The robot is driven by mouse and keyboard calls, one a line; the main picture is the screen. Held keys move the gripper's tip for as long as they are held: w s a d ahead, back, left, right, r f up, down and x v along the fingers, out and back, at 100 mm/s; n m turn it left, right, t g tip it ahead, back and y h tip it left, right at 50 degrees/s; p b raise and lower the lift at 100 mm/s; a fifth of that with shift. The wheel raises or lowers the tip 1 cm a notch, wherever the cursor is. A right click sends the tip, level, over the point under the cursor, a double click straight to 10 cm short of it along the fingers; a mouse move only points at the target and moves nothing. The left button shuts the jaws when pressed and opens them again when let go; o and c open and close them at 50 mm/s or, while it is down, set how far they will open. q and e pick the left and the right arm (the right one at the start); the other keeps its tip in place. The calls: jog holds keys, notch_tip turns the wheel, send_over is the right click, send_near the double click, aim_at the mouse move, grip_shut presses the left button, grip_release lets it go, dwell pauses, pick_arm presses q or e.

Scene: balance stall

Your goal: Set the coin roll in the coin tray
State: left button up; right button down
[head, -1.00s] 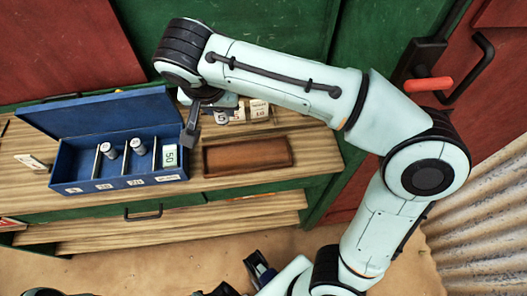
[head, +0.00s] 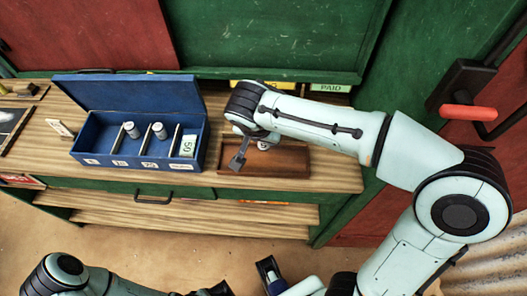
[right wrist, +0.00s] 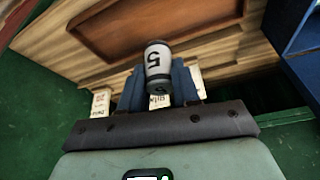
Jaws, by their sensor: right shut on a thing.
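My right gripper (head: 250,152) is over the left part of a brown wooden tray (head: 290,159), which looks empty. It is shut on a pale coin roll (head: 263,145). The wooden tray (right wrist: 110,40) lies beyond the roll there. I cannot tell whether the roll touches the tray floor.
An open blue cash box (head: 205,150) stands left of the wooden tray. It holds two grey rolls (head: 131,130) and a pale block marked 50 (head: 188,146). The wooden counter (head: 335,175) has free room right of the tray. A PAID sign (head: 331,88) is behind.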

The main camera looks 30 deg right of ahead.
aim_at(263, 150)
jog(key=shift+f+b, duration=0.45)
jog(key=shift+f, duration=2.85)
jog(key=shift+f, duration=0.2)
jog(key=c, duration=0.8)
grip_release()
jog(key=shift+r, duration=0.15)
jog(key=shift+r, duration=0.2)
jog(key=p+v, duration=0.1)
jog(key=v, duration=1)
jog(key=shift+s+r, duration=0.15)
jog(key=shift+r, duration=0.2)
